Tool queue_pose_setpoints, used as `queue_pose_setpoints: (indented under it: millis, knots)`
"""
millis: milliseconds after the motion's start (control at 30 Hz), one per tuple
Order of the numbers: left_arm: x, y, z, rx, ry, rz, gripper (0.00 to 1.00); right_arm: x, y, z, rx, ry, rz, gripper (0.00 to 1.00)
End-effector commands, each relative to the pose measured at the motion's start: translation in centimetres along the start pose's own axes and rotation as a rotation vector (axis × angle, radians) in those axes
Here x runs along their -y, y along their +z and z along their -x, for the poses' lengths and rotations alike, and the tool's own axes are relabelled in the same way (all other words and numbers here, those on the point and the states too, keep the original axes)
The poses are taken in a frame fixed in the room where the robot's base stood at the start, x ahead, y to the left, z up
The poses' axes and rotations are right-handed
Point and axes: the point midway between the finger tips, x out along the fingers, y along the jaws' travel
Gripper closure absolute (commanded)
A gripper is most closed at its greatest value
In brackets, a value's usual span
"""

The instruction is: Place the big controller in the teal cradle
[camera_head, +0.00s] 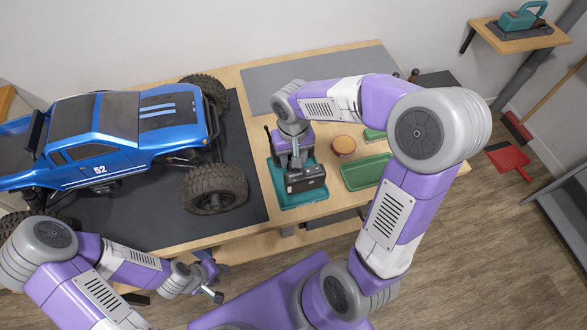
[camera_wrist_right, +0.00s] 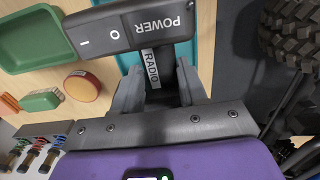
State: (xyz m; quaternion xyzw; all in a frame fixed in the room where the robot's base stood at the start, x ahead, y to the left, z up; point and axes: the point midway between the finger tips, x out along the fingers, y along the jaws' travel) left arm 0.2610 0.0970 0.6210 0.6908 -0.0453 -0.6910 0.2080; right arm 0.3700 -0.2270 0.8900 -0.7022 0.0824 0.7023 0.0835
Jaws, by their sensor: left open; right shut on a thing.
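The big controller (camera_head: 307,179) is dark grey, with a POWER and RADIO label in the right wrist view (camera_wrist_right: 135,28). In the head view it is over the teal cradle (camera_head: 290,198), a flat tray near the table's front edge. I cannot tell whether it touches the cradle. My right gripper (camera_wrist_right: 158,88) is shut on the controller's narrow RADIO-labelled part, with a finger on each side. The cradle also shows behind the controller in the right wrist view (camera_wrist_right: 205,45). My left gripper (camera_head: 214,284) is open and empty, in front of the table.
A large blue crawler truck (camera_head: 120,135) stands on a dark mat (camera_head: 245,160) left of the cradle. A green tray (camera_head: 362,173) and a round red-rimmed button (camera_head: 343,145) are on the right. A grey mat (camera_head: 255,92) lies at the back.

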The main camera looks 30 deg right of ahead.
Motion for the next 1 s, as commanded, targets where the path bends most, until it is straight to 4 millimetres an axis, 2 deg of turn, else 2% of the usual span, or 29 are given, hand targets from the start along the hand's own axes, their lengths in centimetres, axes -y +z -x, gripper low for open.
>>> queue_pose_setpoints:
  millis: [300, 733, 767, 900, 1000]
  knots:
    - [0.7, -0.1, -1.8, 0.0, 0.0, 0.0, 0.57, 0.0, 0.0, -4.7, 0.001, 0.001, 0.0, 1.0]
    - [0.8, -0.1, -2.1, 0.0, 0.0, 0.0, 0.57, 0.0, 0.0, -5.3, -0.001, 0.0, 0.0, 1.0]
    - [0.8, -0.1, -2.0, 0.0, 0.0, 0.0, 0.57, 0.0, 0.0, -5.2, 0.0, 0.0, 0.0, 0.53]
    - [0.7, -0.1, -2.0, 0.0, 0.0, 0.0, 0.57, 0.0, 0.0, -5.2, 0.0, 0.0, 0.0, 0.32]
    - [0.7, -0.1, -2.0, 0.0, 0.0, 0.0, 0.57, 0.0, 0.0, -5.2, 0.0, 0.0, 0.0, 0.32]
